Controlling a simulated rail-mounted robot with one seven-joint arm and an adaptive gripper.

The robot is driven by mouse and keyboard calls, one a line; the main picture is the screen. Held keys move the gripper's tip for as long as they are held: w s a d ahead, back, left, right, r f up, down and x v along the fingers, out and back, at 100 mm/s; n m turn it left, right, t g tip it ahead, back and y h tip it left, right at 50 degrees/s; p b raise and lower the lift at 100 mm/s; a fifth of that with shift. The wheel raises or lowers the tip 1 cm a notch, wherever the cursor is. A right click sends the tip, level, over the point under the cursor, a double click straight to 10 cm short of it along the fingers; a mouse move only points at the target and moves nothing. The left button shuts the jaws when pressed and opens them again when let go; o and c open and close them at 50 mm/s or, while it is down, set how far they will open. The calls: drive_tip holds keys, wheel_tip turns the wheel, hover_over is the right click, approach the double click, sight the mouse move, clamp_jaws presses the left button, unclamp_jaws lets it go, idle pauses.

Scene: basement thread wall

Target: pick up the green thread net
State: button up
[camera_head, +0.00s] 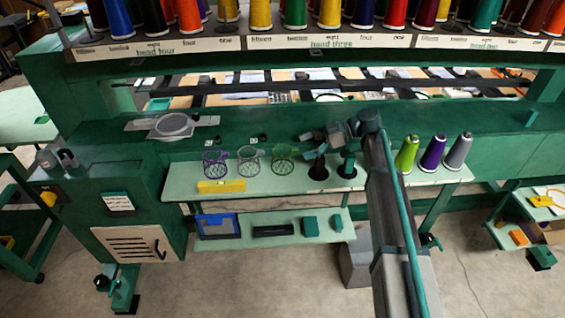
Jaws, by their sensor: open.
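The green thread net (284,159) is an open mesh cup standing upright on the pale green shelf (290,187) below the machine beam. It is the rightmost of three nets, beside a white net (250,160) and a purple net (215,163). My gripper (307,136) is open, up and to the right of the green net in the picture. It appears apart from the net, and its fingers are small and hard to make out. My arm comes in from the lower right.
Green (407,154), purple (433,154) and grey (459,153) spools stand farther right. A yellow block (221,187) lies at the shelf's front left.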

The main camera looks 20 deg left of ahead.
sight(295, 149)
drive_tip(key=p+x, duration=0.1)
drive_tip(key=x, duration=0.2)
drive_tip(key=shift+s+a+p, duration=0.2)
drive_tip(key=shift+a+p, duration=0.1)
drive_tip(key=shift+s+a+f, duration=0.1)
drive_tip(key=shift+a+f, duration=0.15)
drive_tip(key=shift+a, duration=0.05)
drive_tip(key=c, duration=0.7)
drive_tip(key=shift+c, duration=0.3)
